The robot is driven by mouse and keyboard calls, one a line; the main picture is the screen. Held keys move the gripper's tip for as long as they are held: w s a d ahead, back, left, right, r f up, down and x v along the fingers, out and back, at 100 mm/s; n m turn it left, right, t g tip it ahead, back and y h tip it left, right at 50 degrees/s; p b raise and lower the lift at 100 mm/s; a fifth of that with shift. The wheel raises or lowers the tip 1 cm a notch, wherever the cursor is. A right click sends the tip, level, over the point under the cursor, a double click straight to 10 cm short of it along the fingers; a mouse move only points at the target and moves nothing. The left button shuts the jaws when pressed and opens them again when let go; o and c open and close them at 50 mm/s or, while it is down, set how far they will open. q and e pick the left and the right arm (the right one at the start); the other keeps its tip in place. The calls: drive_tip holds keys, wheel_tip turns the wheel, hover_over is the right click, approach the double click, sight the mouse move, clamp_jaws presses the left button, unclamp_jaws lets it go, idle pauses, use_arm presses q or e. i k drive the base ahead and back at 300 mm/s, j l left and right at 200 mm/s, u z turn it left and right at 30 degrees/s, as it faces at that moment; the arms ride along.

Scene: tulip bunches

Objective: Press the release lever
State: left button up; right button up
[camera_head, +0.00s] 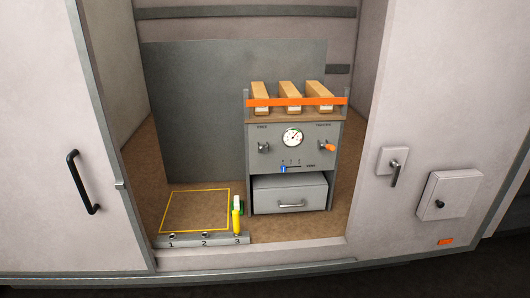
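A yellow upright lever (236,221) stands at position 3 of a grey strip (188,241) numbered 1, 2, 3 on the floor. A green part (241,208) sits just behind it. A grey lever handle (395,173) is on a white plate on the right wall. An orange-tipped knob (328,148) is on the right of the grey unit's (297,174) front. No label shows which of these is the release lever. Neither of my grippers is in view.
Three wooden blocks (291,94) stand on top behind an orange bar (296,102). A yellow-outlined square (192,190) on the floor is empty.

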sight(264, 150)
drive_tip(key=i+l+z, duration=0.1)
drive_tip(key=i+z, duration=0.25)
drive_tip(key=i, duration=0.15)
drive_tip(key=i+j+z, duration=0.1)
drive_tip(key=i+z, duration=0.25)
drive_tip(key=i, duration=0.15)
drive_tip(key=i+j+z, duration=0.2)
drive_tip(key=i+z, duration=0.15)
drive_tip(key=i, duration=0.15)
